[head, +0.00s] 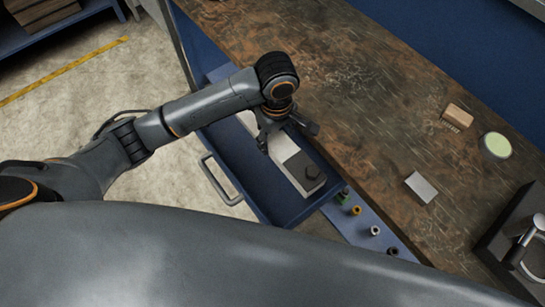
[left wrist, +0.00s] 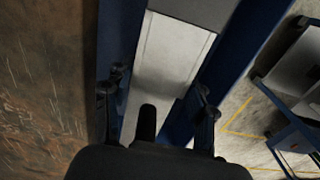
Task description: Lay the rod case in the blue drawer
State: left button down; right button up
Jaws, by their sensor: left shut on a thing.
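The rod case (head: 290,157) is a long pale box with a darker grey end that bears a black knob. It lies lengthwise within the outline of the open blue drawer (head: 284,208), below the worktop's front edge. My left gripper (head: 284,133) is over the case and shut on it, with its fingers at the case's sides. In the left wrist view the pale case (left wrist: 172,55) runs between the fingers, with blue walls on both sides. I cannot tell whether the case touches the drawer floor. My right gripper is not in view.
The worn brown worktop (head: 370,110) holds a brown brush-like block (head: 457,117), a pale green disc (head: 496,145), a grey block (head: 421,187) and dark equipment (head: 515,240) at right. Several small knobs (head: 375,231) line a blue strip right of the drawer. The drawer handle (head: 217,180) sticks out over the floor.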

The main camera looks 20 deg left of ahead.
pick_arm(q)
send_over(274, 167)
notch_tip(274, 167, down, 8)
jog(key=shift+d+r, duration=0.1)
jog(key=shift+r, duration=0.1)
jog(key=shift+f, duration=0.65)
notch_tip(274, 167, down, 3)
jog(key=shift+f, duration=0.4)
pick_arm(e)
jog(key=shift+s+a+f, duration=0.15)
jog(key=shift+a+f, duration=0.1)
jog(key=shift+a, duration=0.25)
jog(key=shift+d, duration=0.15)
pick_arm(q)
jog(key=shift+c, duration=2.3)
grip_release()
jog(key=shift+f, duration=0.15)
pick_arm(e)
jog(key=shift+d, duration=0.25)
